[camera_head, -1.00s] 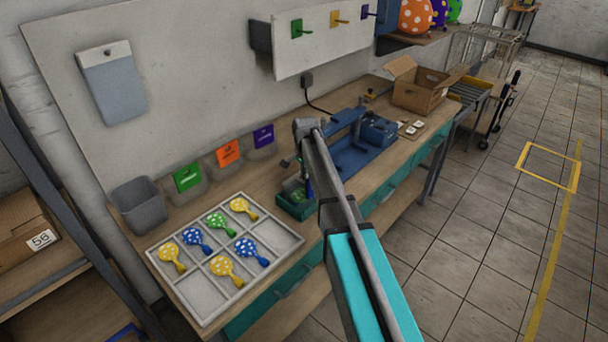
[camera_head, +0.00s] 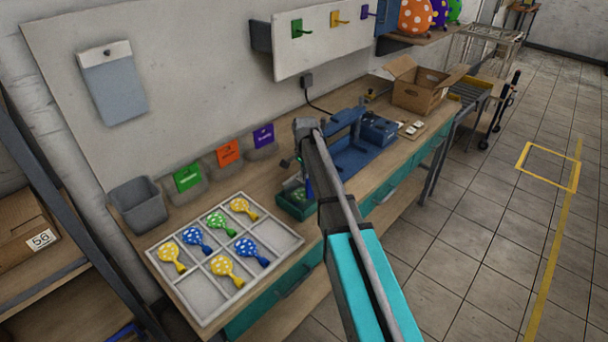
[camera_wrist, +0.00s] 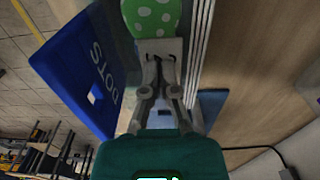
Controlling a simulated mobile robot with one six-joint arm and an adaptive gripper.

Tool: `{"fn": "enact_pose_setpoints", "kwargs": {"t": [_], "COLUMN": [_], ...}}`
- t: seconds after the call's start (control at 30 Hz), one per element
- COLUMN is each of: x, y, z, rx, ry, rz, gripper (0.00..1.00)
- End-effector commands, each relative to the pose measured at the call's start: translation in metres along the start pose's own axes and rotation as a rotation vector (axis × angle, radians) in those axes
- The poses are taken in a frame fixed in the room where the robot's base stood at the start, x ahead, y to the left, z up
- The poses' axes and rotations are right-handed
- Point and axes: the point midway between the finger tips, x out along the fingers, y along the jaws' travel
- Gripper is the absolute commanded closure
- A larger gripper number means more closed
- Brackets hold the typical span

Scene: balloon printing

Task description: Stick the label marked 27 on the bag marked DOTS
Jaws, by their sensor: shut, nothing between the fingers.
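In the wrist view, my gripper (camera_wrist: 159,62) has its fingers close together with nothing held. Its tips are over a pale plate just below a green balloon with white dots (camera_wrist: 152,15); whether they touch is unclear. A blue panel marked DOTS (camera_wrist: 85,75) stands to the left of the fingers, apart from them. It looks like part of the blue printing machine (camera_head: 378,130), not a bag. In the head view, the arm hides most of the gripper. Small pale labels (camera_head: 413,128) lie on the bench near the box; their marks are unreadable. I cannot pick out a bag marked DOTS.
A white divided tray (camera_head: 203,299) holds several dotted balloons. Grey bins with green, orange and purple cards (camera_head: 229,152) line the wall beside an empty grey bin (camera_head: 139,205). An open cardboard box (camera_head: 416,97) stands at the bench's far end.

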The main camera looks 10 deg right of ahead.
Motion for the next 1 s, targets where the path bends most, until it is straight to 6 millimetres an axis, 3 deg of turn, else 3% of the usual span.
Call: {"fn": "enact_pose_setpoints", "kwargs": {"t": [1.0], "x": [-0.048], "y": [0.0], "z": [0.0], "rx": [0.0], "ry": [0.0], "rz": [0.0], "gripper": [1.0]}}
